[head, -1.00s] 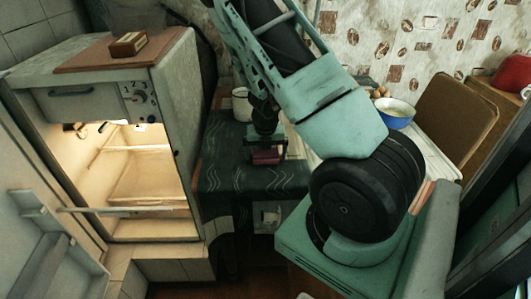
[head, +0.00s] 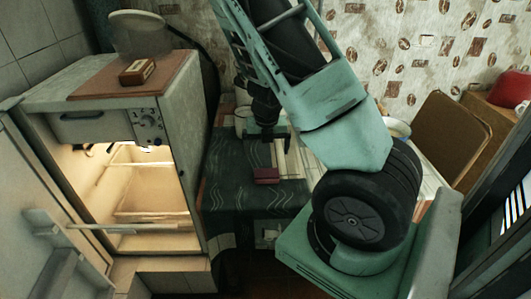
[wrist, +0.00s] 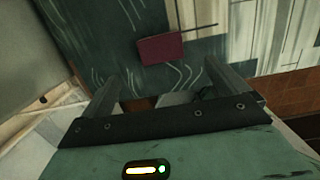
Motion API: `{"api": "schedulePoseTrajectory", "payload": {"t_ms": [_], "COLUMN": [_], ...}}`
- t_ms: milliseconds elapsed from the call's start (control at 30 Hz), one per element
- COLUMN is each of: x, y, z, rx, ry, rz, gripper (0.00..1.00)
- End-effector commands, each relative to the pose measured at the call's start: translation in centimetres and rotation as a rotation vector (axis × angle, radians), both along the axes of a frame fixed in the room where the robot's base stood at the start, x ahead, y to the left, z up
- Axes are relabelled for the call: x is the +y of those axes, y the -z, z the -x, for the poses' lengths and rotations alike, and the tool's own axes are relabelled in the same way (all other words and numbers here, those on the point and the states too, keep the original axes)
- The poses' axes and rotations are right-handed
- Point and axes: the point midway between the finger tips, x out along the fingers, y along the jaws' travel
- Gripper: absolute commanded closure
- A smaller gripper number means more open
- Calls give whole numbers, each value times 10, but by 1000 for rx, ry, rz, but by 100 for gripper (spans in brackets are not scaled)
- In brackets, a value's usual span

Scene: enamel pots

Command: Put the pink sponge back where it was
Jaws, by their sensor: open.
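The pink sponge (head: 266,175), a dark pink block, lies on the dark cloth with wavy white lines (head: 235,195), near the cloth's right side. It also shows in the wrist view (wrist: 161,49), beyond the fingertips and clear of them. My gripper (head: 268,148) is open and empty, just behind and above the sponge in the head view. In the wrist view its two fingers (wrist: 160,86) are spread wide with nothing between them.
Light striped boards (wrist: 275,35) lie right of the sponge, and a thin dark stick is beside it. A lit, open fridge (head: 150,185) stands at the left with a small wooden box (head: 137,72) on top. A bowl (head: 397,128) is partly hidden behind my arm.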

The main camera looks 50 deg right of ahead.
Motion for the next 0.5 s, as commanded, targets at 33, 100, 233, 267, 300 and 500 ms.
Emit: {"api": "schedulePoseTrajectory", "payload": {"t_ms": [33,100,233,267,300,500], "x": [1,1,7,13,26,150], "y": [-4,-5,-6,-6,-8,-33], "z": [0,0,-2,-4,-7,-22], "rx": [-1,0,1,1,2,-20], "ry": [-1,0,-40,-80,-158,-1017], "rz": [-1,0,-8,-15,-30,-130], "gripper": [2,2,2,2,2,2]}}
